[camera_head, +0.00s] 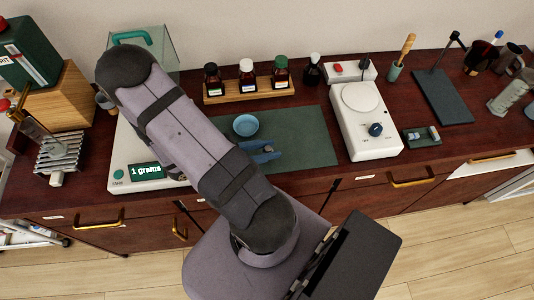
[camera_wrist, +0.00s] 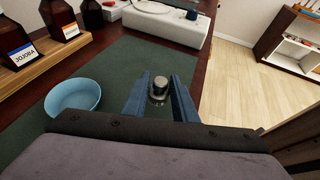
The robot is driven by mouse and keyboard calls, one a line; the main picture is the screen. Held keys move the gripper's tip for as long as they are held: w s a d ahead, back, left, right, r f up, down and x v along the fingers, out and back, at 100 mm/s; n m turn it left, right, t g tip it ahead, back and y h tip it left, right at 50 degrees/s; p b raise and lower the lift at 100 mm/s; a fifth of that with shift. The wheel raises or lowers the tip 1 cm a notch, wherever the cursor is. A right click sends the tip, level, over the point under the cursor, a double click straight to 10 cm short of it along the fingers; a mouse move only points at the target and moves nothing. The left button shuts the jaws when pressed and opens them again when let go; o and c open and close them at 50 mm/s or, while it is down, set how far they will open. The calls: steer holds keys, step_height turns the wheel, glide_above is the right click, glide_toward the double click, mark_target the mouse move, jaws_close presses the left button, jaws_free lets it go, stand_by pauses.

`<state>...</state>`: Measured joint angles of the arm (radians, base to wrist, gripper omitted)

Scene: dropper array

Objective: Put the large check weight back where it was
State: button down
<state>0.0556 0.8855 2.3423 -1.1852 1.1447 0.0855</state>
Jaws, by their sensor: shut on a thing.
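My gripper (camera_head: 264,153) has blue fingers and is over the green mat, right of the blue bowl. In the wrist view the fingers (camera_wrist: 160,82) are shut around the check weight (camera_wrist: 158,92), a small grey metal weight with a knob on top. It looks upright; I cannot tell whether its base touches the mat. In the head view the fingers mostly hide the weight. The white balance (camera_head: 117,183) at the left shows "1 grams" on its display (camera_head: 145,171); my arm covers much of it. A small dark tray (camera_head: 421,142) with small items is at the right.
The blue bowl (camera_head: 246,125) is close by my gripper, also in the wrist view (camera_wrist: 73,97). A wooden rack (camera_head: 250,96) with several bottles stands behind. A white stirrer-like device (camera_head: 374,140) is right of the mat (camera_head: 308,140), whose right part is clear.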

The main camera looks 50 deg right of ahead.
steer(key=shift+f, duration=1.6)
steer(key=shift+f, duration=0.1)
steer(key=c, duration=1.4)
jaws_free()
steer(key=shift+c, duration=0.2)
